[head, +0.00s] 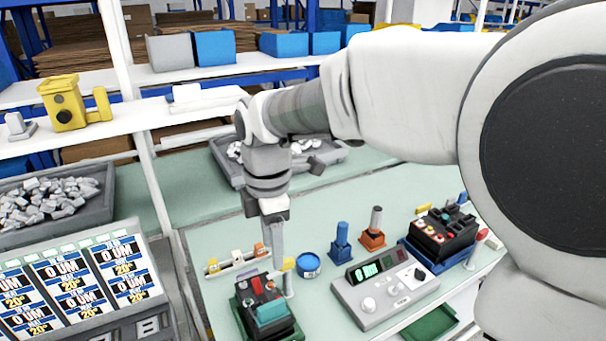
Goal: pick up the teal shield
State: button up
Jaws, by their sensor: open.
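The teal shield (271,313) sits on the front of a dark breaker block in a green fixture (283,334), at the lower middle of the head view. Red parts show on the block behind it. My gripper (276,257) hangs pointing down just above and behind the block, apart from the shield as far as I can see. It is open, with nothing seen between its fingers. One finger largely covers the other, and the fingertips are hard to separate from the parts behind them.
To the right stand a grey test meter (385,290), a blue tape roll (308,265), blue (341,245) and orange (373,238) tool holders, and another breaker block (440,235) in a blue fixture. A small rail rack (238,262) stands left. Label board (75,285) is far left.

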aim_at(271, 304)
jog(key=shift+n, duration=0.6)
jog(key=f, duration=1.2)
jog(key=a+f, duration=0.1)
jog(key=f, duration=0.5)
jog(key=shift+a, duration=0.1)
jog(key=shift+c, duration=0.3)
grip_shut()
